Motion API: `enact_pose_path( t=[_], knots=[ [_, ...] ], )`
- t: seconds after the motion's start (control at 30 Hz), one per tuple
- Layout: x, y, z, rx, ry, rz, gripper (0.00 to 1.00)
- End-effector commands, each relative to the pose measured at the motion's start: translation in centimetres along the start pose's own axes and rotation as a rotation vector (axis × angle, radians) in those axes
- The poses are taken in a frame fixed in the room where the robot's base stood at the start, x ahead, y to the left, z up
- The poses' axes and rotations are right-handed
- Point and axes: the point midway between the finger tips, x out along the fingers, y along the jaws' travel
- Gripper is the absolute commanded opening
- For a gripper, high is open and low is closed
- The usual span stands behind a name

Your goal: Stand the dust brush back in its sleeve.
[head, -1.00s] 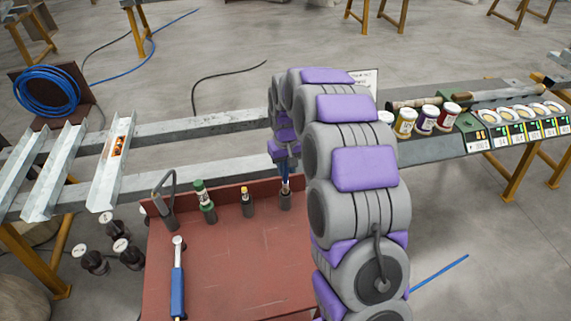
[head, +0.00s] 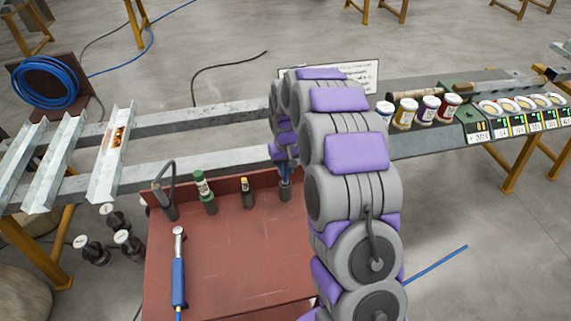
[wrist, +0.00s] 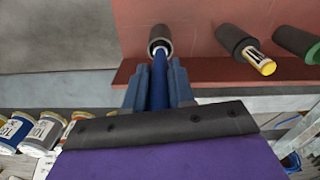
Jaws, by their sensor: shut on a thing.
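My gripper (head: 285,165) is shut on the blue handle of the dust brush (wrist: 160,82). In the wrist view the gripper's blue fingers (wrist: 159,88) stand on both sides of the handle. A dark round sleeve (wrist: 157,35) is straight ahead of the brush. The brush's far end is at the sleeve's mouth and seems to be inside it; how deep it sits I cannot tell. In the head view the sleeve (head: 285,193) stands at the back right of the red tray, right below my gripper. My arm hides part of this area.
The red tray (head: 225,265) holds other sleeves with a hooked tool (head: 167,195), a green bottle (head: 204,192) and a yellow-tipped item (head: 246,190). A blue-handled tool (head: 178,280) lies at its left. Several paint jars (head: 428,110) stand on the right bench.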

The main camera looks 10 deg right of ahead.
Motion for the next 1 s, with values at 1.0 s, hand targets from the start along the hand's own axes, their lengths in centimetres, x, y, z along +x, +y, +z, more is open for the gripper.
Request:
enact_pose_path(
  t=[1.0],
  knots=[
    [4.2,0.0,0.0,0.000,0.001,0.000,0.00]
  ],
)
